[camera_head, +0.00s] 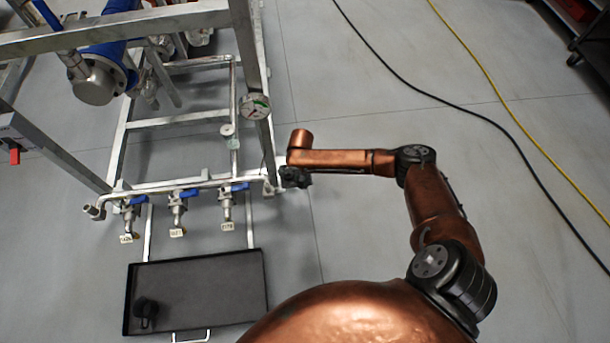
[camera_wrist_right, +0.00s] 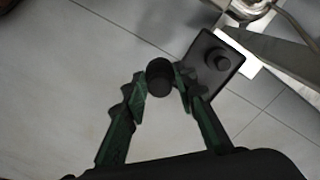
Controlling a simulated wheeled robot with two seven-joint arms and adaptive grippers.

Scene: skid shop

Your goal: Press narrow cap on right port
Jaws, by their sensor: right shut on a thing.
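My right gripper (camera_head: 292,178) is at the right end of the skid's lower pipe (camera_head: 180,187), beside the frame's upright. In the right wrist view its fingers (camera_wrist_right: 160,80) are shut on a small black cylindrical cap (camera_wrist_right: 160,77), held at the fingertips. The cap cannot be made out apart from the gripper in the head view. The right port, at that pipe end, is mostly hidden by the gripper, so I cannot tell whether the cap touches it. A second black cap (camera_head: 146,309) sits in the black tray (camera_head: 262,290). My left gripper is not in view.
Several blue-handled valves (camera_head: 178,205) with tags hang from the pipe. A pressure gauge (camera_head: 254,107) is on the metal frame (camera_head: 255,60). In the wrist view a dark plate with a round black piece (camera_wrist_right: 217,60) lies right of the fingers.

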